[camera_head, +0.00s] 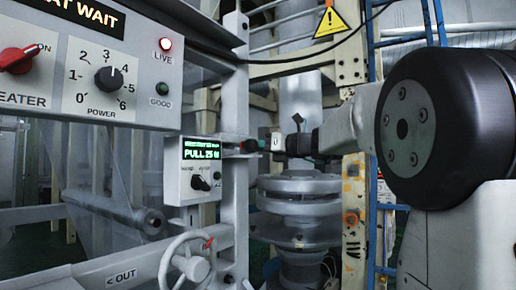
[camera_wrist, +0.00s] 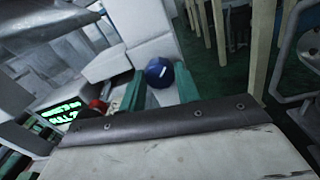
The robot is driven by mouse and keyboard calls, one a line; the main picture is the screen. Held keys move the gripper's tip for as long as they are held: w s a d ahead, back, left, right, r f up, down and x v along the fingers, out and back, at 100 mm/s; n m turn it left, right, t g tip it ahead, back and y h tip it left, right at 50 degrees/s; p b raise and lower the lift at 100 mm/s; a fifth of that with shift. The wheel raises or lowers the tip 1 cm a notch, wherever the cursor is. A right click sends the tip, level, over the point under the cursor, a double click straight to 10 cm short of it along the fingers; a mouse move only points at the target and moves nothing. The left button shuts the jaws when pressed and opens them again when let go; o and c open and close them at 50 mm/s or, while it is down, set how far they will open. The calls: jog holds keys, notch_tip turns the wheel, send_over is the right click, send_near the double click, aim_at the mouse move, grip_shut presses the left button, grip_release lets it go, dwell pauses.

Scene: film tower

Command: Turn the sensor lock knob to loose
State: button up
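A round dark blue knob (camera_wrist: 160,72), apparently the sensor lock knob, shows in the wrist view on a pale block. The two green fingers of my gripper (camera_wrist: 160,86) stand apart, one on each side of the knob and close to it. Whether they touch it is not clear. In the head view my gripper (camera_head: 276,142) is at the end of the arm, near the grey upright beside the small display box; the knob cannot be made out clearly there. No loose or locked marking is readable.
The small box (camera_head: 201,170) reads "PULL 25" and has a black selector. A larger control panel (camera_head: 120,70) hangs at upper left. A handwheel (camera_head: 187,265) stands below. A red button (camera_wrist: 97,104) sits left of the fingers. Grey round discs (camera_head: 299,205) stand below my gripper.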

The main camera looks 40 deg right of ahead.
jog(key=shift+n, duration=0.3)
jog(key=shift+a+n+h, duration=0.1)
jog(key=shift+n+h, duration=0.3)
jog(key=shift+n, duration=8)
jog(key=o, duration=1)
